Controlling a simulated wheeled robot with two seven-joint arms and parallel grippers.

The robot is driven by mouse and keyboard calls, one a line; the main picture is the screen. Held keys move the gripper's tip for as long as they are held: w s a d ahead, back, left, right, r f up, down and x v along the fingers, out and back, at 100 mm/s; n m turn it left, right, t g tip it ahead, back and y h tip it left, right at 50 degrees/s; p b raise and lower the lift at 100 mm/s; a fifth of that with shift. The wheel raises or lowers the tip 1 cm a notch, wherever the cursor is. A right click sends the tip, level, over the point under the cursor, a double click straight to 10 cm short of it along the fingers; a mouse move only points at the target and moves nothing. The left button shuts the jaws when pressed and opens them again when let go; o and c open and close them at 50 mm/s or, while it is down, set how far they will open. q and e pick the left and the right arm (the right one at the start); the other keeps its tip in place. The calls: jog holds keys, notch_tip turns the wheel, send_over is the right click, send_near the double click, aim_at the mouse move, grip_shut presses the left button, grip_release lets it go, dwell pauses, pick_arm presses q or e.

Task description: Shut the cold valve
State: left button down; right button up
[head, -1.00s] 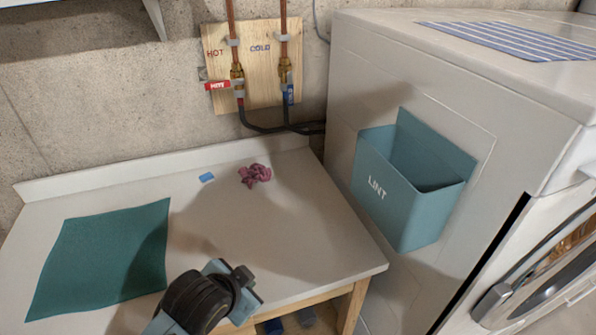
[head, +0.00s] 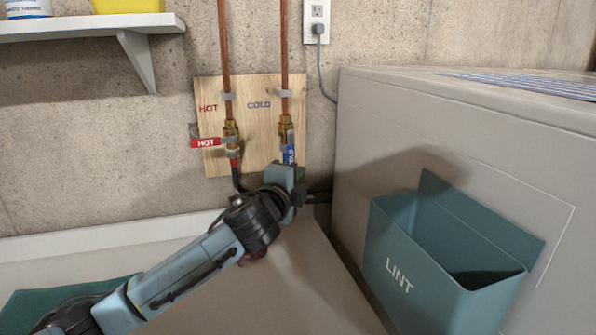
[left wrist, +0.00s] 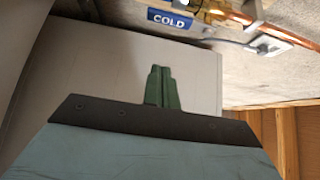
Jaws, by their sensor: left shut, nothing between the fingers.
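The cold valve (head: 286,130) is a brass fitting on the right copper pipe, on a wooden board under the word COLD. Its blue handle (head: 289,154) hangs downward, in line with the pipe; the blue COLD label (left wrist: 169,19) also shows at the top of the left wrist view. My left gripper (head: 292,178) is just below the handle and overlaps its lower end in the head view. Its green fingers (left wrist: 161,80) are shut and empty, below the label in the left wrist view. I cannot tell whether they touch the handle. My right gripper is out of view.
The red hot-valve handle (head: 206,143) points left, across its pipe. A teal LINT bin (head: 405,262) hangs on the white appliance (head: 450,140) at right. A wall shelf (head: 90,27) is at upper left. My left arm crosses above the white counter (head: 170,228).

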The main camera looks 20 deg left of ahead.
aim_at(291, 151)
pick_arm(q)
jog(key=w, duration=1)
jog(key=shift+s+a+b, duration=0.35)
jog(key=shift+s+a, duration=0.7)
jog(key=shift+a, duration=0.15)
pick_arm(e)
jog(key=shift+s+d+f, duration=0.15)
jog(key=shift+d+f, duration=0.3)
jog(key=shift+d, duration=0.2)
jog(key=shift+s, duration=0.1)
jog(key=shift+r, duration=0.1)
